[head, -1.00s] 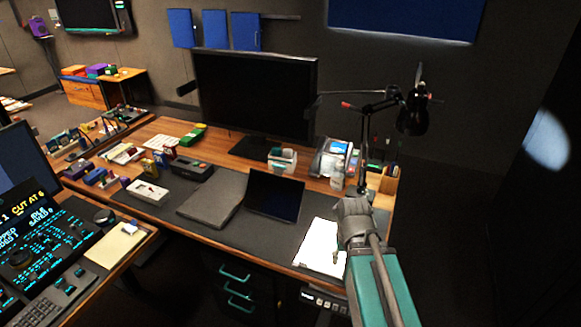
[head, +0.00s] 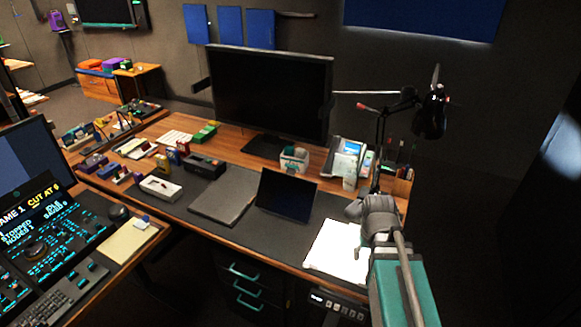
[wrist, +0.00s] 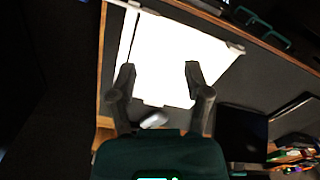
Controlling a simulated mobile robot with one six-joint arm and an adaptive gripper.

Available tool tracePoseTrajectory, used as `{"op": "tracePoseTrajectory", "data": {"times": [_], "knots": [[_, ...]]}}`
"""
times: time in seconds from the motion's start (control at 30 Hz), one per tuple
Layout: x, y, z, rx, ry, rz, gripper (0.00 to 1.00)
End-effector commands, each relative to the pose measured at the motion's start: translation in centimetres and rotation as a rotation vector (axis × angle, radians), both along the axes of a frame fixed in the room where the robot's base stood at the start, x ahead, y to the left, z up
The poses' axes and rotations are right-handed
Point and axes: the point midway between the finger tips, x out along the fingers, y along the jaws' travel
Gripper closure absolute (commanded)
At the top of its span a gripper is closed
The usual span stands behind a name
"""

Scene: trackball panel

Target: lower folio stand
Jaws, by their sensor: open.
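A dark tablet-like panel, which looks like the folio stand (head: 287,195), stands propped up and leaning back on the desk mat in the head view. In the wrist view its dark panel (wrist: 243,132) is at the lower right, outside the fingers. My gripper (wrist: 158,67) is open and empty, with its fingers apart over a white sheet (wrist: 175,60). In the head view my arm reaches in from the lower right, and the gripper is to the right of the folio stand, near the white sheet (head: 335,252). The fingertips are hard to make out there.
A closed grey laptop-like slab (head: 224,195) lies left of the stand. A large monitor (head: 270,95) and a small bin (head: 294,160) are behind it. A black desk lamp (head: 430,115) rises close behind my arm. Teal-handled drawers (head: 245,290) are below the desk.

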Motion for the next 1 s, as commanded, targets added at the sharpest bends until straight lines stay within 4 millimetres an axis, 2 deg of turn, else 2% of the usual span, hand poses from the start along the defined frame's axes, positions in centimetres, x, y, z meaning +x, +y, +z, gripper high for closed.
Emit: {"op": "tracePoseTrajectory", "data": {"times": [0.03,0.07,0.13,0.37,0.57,0.8,1.0], "knots": [[1.6,-0.4,0.8,-0.001,-0.001,0.022,0.37],[2.4,-0.6,1.0,-0.001,-0.002,0.039,0.37],[4.4,-0.1,1.8,-0.003,-0.004,0.089,0.37],[13.0,3.8,5.0,-0.01,-0.012,0.323,0.37],[20.7,8.4,7.8,-0.018,-0.018,0.549,0.37],[29.4,15.0,11.1,-0.03,-0.025,0.82,0.37],[35.2,20.4,13.4,-0.04,-0.031,1.017,0.37]]}}
